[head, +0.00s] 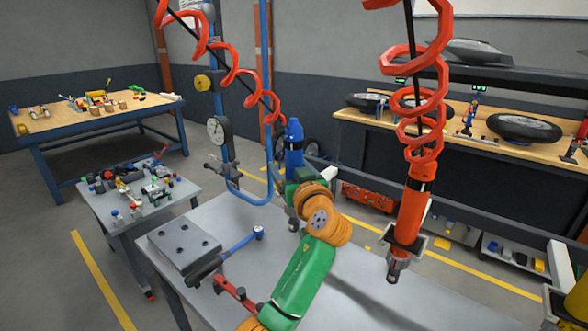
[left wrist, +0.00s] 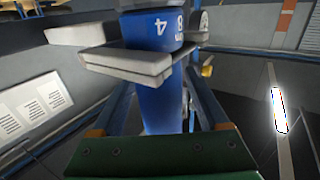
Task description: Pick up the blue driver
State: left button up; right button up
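The blue driver (head: 293,150) stands upright above the left part of the grey worktable. In the left wrist view the blue driver's body (left wrist: 163,95), with a white 4 on it, fills the middle. My left gripper (head: 298,186), on the green and orange arm, is right at the driver's lower part. Pale grey plates cross in front of the driver in the left wrist view. A yellow part of my right arm shows at the lower right edge; I cannot make out its fingers.
An orange driver (head: 414,205) hangs on a red coil to the right. A pressure gauge (head: 217,128) is behind. The table beneath the orange driver looks clear.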

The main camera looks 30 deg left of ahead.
pick_arm(q)
jog(key=shift+s+d+r, duration=0.1)
jog(key=shift+s+d, duration=0.05)
jog(key=c, duration=1.1)
jog(key=shift+r, duration=0.1)
